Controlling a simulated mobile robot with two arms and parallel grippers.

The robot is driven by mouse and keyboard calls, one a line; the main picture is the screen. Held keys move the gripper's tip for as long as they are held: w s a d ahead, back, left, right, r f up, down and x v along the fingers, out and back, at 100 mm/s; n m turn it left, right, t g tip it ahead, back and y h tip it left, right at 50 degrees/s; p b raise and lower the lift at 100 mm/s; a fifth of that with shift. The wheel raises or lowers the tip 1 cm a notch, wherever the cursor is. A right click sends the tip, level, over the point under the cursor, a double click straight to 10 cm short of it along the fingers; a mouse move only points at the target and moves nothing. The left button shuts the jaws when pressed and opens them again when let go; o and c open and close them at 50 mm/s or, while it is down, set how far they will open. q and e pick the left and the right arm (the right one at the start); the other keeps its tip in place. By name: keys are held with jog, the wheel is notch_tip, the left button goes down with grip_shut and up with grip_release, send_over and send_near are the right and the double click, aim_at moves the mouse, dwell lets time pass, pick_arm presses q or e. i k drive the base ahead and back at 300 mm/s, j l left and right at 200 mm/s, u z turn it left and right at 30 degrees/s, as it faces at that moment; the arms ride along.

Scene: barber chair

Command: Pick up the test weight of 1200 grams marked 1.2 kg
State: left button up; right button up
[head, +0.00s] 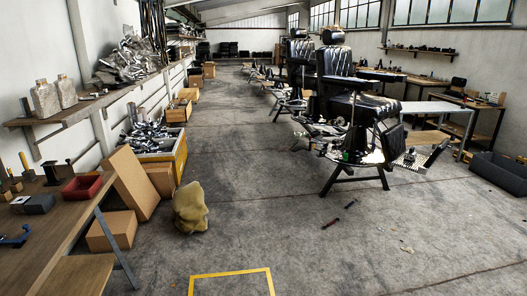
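I cannot make out a test weight marked 1.2 kg; no marking is legible at this distance. Small items stand on the wooden workbench (62,222) at the left: a dark grey block (39,204), a red open bin (82,187), a black flanged piece (52,172), a blue tool (15,237) and several small upright pieces at the far left edge. Any of the small items could not be told apart as a weight from here. Neither of my grippers shows in the head view.
Cardboard boxes (112,231) and a lumpy tan sack (190,208) stand beside the bench. A yellow-outlined floor square (230,273) lies ahead. Black barber chairs (345,85) stand right of centre, with tools on the floor. A dark crate (497,172) is at right. The central aisle is open.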

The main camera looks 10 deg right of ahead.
aim_at(411, 156)
jog(key=i+z, duration=0.2)
jog(key=i, duration=0.25)
jog(key=i+z, duration=0.2)
jog(key=i, duration=0.3)
jog(key=i+z, duration=0.2)
jog(key=i, duration=0.25)
jog(key=i+j+z, duration=0.2)
jog(key=i, duration=0.25)
jog(key=i+j+z, duration=0.25)
jog(key=i, duration=0.2)
